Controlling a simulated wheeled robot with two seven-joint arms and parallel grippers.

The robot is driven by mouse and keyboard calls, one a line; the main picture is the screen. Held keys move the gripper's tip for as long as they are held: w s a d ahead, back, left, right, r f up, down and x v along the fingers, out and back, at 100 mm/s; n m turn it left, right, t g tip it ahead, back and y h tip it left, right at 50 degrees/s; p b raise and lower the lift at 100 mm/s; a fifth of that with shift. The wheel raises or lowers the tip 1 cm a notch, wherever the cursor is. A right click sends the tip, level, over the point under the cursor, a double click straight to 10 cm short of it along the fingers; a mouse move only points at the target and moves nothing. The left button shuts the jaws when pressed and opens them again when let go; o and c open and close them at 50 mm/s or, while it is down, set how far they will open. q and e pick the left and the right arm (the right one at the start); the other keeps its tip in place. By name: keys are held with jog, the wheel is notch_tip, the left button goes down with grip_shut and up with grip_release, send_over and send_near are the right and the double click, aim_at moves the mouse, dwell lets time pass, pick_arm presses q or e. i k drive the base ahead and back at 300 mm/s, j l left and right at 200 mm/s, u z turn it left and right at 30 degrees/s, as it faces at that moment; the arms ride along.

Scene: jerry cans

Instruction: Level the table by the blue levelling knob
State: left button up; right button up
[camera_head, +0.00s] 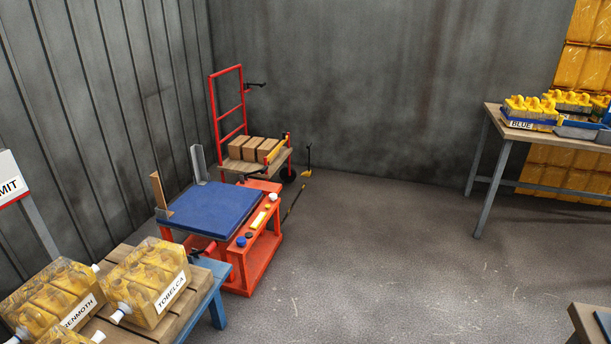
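A blue-topped table (208,211) stands on a red frame (262,262) left of the middle. I cannot tell from here whether its top is tilted. Small round parts sit on the red ledge along its right side. A blue knob (241,241) is at the near end, with a dark round part (249,234) beside it. Neither of my grippers is in view.
A wooden bench (116,330) with yellow jerry cans (146,282) stands in front at the lower left. A red trolley (228,130) with cardboard boxes (254,149) is behind the table. The floor (380,260) to the right is clear up to a workbench (495,117).

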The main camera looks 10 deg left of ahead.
aim_at(241, 241)
jog(key=i+z, duration=0.3)
jog(key=i, duration=1.1)
jog(key=i+u, duration=0.35)
jog(key=i+l+u, duration=0.35)
jog(key=i, duration=0.15)
jog(key=i+l+u, duration=0.2)
jog(key=i+u, duration=0.15)
jog(key=i+l+u, duration=0.3)
jog(key=u, duration=0.15)
jog(key=i+l+u, duration=0.7)
jog(key=l+u, duration=0.25)
